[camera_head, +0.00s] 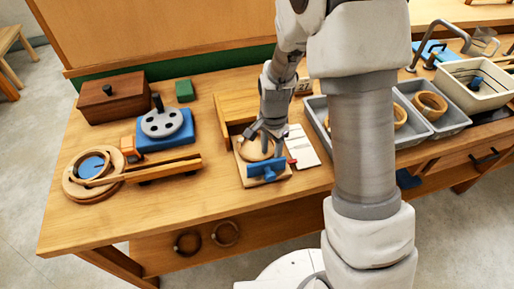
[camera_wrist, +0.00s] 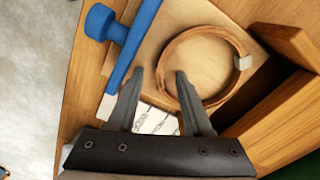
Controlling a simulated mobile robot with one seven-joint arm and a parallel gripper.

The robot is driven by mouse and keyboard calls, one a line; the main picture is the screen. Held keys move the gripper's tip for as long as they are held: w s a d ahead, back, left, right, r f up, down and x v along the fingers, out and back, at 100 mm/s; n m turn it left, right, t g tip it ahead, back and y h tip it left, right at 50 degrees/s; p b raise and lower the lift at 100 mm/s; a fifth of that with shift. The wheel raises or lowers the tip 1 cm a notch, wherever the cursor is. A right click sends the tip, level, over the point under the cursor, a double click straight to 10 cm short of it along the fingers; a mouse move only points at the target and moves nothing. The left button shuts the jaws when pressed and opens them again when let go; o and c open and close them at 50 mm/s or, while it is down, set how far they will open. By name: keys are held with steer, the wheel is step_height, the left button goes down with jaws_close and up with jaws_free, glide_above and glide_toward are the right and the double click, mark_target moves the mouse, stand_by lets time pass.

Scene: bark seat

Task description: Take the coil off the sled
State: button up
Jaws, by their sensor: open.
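The coil (camera_wrist: 165,88) is a thin brown ring with a pale clip on its right side. It lies flat on the sled (camera_wrist: 150,48), a tan wooden board with a blue bar and round blue knob at one end. In the head view the coil (camera_head: 242,149) is partly hidden by my gripper, and the blue end of the sled (camera_head: 267,170) faces the table's front. My gripper (camera_wrist: 160,74) is open and empty. In the wrist view its fingertips appear on either side of the coil's near-left rim; I cannot tell their height above it.
A wooden block wall (camera_wrist: 292,45) stands close beside the sled. A white card (camera_head: 301,147) lies to its right. Grey bins (camera_head: 317,112) stand farther right. A blue fixture (camera_head: 180,134) and round wooden rings (camera_head: 75,187) are at left. Some table front is clear.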

steer(key=shift+c, duration=0.2)
jaws_close()
steer(key=shift+r, duration=0.1)
